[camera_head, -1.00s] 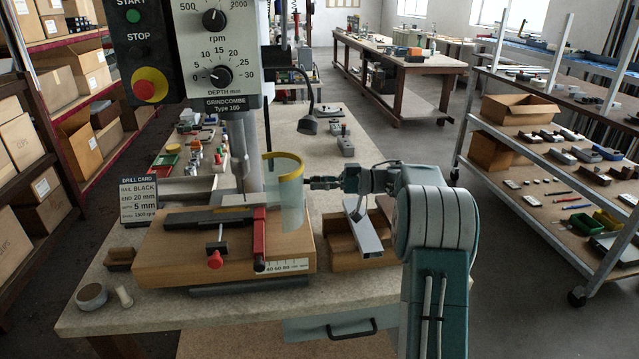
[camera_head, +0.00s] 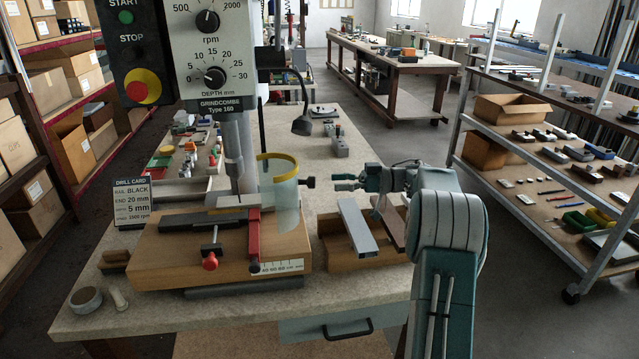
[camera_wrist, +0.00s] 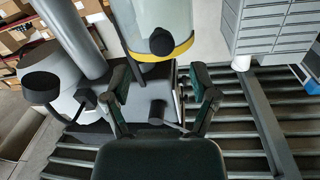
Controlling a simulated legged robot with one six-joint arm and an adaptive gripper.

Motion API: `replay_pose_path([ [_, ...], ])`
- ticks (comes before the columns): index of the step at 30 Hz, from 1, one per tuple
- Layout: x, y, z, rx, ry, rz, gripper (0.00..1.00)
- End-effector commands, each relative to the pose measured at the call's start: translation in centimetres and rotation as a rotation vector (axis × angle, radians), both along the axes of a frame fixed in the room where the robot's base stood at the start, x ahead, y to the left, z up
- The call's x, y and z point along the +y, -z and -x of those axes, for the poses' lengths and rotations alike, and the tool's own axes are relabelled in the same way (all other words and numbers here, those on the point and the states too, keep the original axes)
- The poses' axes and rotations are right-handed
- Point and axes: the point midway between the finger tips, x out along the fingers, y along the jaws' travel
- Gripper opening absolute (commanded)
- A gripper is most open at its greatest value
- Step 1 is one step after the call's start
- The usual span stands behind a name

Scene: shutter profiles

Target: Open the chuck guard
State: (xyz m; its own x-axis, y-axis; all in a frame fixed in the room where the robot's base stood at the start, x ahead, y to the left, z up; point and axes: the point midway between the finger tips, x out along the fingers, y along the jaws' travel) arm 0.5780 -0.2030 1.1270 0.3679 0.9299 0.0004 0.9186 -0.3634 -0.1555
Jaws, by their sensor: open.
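The chuck guard (camera_head: 287,205) is a clear curved shield with a yellow rim, beside the drill column above the work table. A black knob (camera_head: 308,182) sticks out from its right side. My gripper (camera_head: 338,182) is just right of the knob, its fingers pointing left at it, open and empty with a small gap between. In the wrist view the guard's yellow rim (camera_wrist: 180,51) and the black knob (camera_wrist: 162,42) show beyond my spread fingers (camera_wrist: 157,80). The chuck behind the shield is hard to make out.
The drill's control head (camera_head: 215,50) hangs above left. A wooden base (camera_head: 165,265) carries a red-handled clamp (camera_head: 253,235) below the guard. A lamp (camera_head: 302,125) stands behind.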

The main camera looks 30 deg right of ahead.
Motion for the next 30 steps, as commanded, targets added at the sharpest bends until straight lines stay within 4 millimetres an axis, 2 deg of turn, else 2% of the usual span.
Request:
replay_pose_path([
  [3,-2.5,0.1,0.9,0.000,0.003,0.000,0.76],
  [10,-5.1,0.1,1.9,0.000,0.001,0.000,0.76],
  [27,-5.5,0.0,2.1,0.000,0.000,0.000,0.76],
  [30,-5.1,-0.5,1.7,-0.015,0.017,0.005,0.76],
])
